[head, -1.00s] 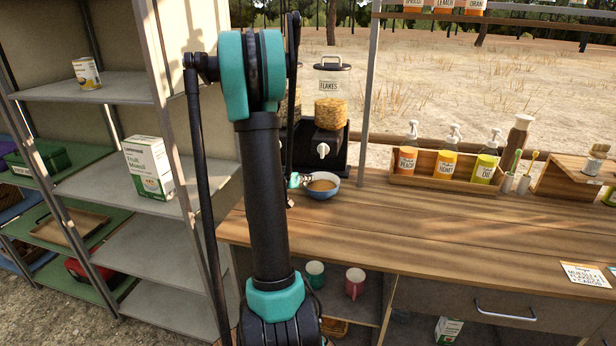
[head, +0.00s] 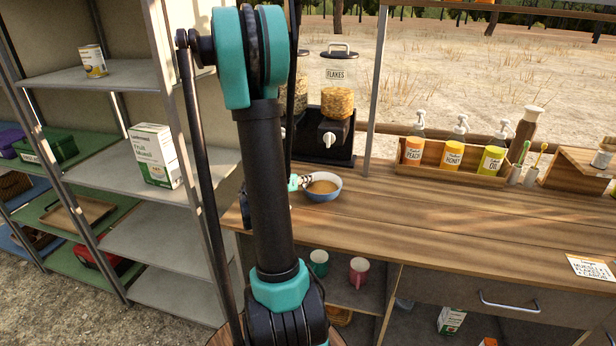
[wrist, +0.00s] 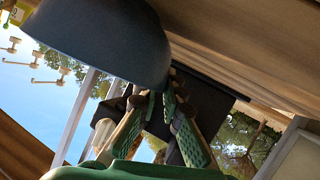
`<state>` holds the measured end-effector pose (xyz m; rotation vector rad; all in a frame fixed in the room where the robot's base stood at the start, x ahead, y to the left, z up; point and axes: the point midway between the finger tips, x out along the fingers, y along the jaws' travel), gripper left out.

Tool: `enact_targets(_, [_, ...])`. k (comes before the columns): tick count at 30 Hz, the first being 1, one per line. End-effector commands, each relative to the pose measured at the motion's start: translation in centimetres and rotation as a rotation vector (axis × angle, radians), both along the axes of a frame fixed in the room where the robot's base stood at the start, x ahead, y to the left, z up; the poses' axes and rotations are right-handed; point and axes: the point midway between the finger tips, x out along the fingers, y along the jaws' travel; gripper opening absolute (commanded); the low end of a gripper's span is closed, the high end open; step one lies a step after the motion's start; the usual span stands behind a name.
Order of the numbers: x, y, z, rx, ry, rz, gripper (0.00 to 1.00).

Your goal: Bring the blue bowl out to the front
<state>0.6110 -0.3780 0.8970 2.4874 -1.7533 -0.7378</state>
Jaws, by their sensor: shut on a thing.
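The blue bowl (head: 332,196) is on or just above the wooden counter, in front of the flakes dispenser. Its inside shows something tan-brown. My gripper (head: 305,182) is at the bowl's left side in the head view, shut on its rim; my arm hides part of the area left of it. In the wrist view the bowl's dark blue outside (wrist: 100,38) fills the upper left, and the green-padded fingers of my gripper (wrist: 166,95) meet at its edge. I cannot tell whether the bowl's base touches the counter.
The flakes dispenser (head: 337,100) stands behind the bowl. A wooden caddy of pump bottles (head: 452,164) is to the right. The counter (head: 430,225) is clear in its middle and front. A card (head: 590,267) lies at the right front edge. Metal shelves (head: 110,180) stand left.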

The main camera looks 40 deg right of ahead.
Motion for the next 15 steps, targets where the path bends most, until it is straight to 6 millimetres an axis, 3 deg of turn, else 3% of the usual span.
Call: enact_targets(15, [-2.5, 3.1, 0.0, -0.001, 0.001, 0.001, 0.0])
